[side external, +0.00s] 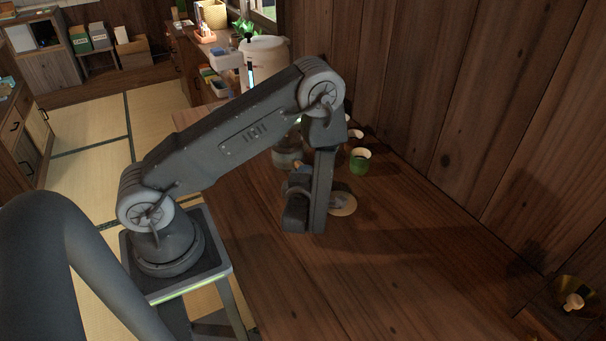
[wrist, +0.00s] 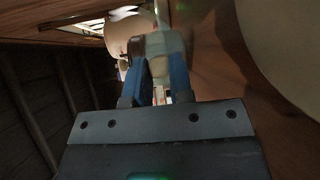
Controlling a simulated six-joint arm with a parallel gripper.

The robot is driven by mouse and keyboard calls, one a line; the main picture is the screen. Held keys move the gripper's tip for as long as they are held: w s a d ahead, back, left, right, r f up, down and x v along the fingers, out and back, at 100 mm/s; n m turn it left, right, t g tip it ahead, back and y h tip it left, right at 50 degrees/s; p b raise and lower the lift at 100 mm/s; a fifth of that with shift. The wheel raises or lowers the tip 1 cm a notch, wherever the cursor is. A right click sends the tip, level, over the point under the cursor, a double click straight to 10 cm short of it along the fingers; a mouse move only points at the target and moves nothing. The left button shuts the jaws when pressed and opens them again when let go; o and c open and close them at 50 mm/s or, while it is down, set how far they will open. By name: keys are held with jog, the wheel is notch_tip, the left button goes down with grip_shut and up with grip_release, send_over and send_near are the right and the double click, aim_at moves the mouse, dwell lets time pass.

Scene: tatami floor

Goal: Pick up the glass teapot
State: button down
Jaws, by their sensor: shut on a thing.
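The glass teapot (side external: 287,158) shows in the side view as a greyish, see-through body, partly hidden behind my arm. My gripper (wrist: 165,62) shows in the wrist view with its two blue fingers close together. A pale, glassy part sits between the fingertips, and I take it as part of the teapot. The rest of the teapot is hard to make out there. In the side view my fingers are mostly hidden by my wrist. I cannot tell whether the teapot touches the table.
A green cup (side external: 360,161) and a pale cup (side external: 356,136) stand right of my arm. A round, light coaster (side external: 343,204) lies near my wrist. A large pale container (side external: 265,58) stands at the back. A wooden wall runs along the right.

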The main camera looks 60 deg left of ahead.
notch_tip(320, 180, up, 9)
jog(key=shift+w+a+f, duration=0.85)
jog(key=shift+w+a, duration=0.15)
jog(key=shift+w, duration=1.15)
jog(key=shift+w+a+f, duration=0.85)
jog(key=shift+w+a, duration=0.2)
jog(key=shift+w, duration=1.15)
jog(key=shift+w+a+f, duration=0.85)
jog(key=shift+w+a, duration=0.15)
jog(key=shift+w, duration=1.15)
jog(key=shift+r+m+g+h, duration=0.6)
jog(key=shift+r+m+g, duration=0.45)
jog(key=shift+r, duration=0.45)
jog(key=shift+w+r+m+g, duration=0.1)
jog(key=shift+r+m+g, duration=0.15)
jog(key=shift+r+m, duration=0.35)
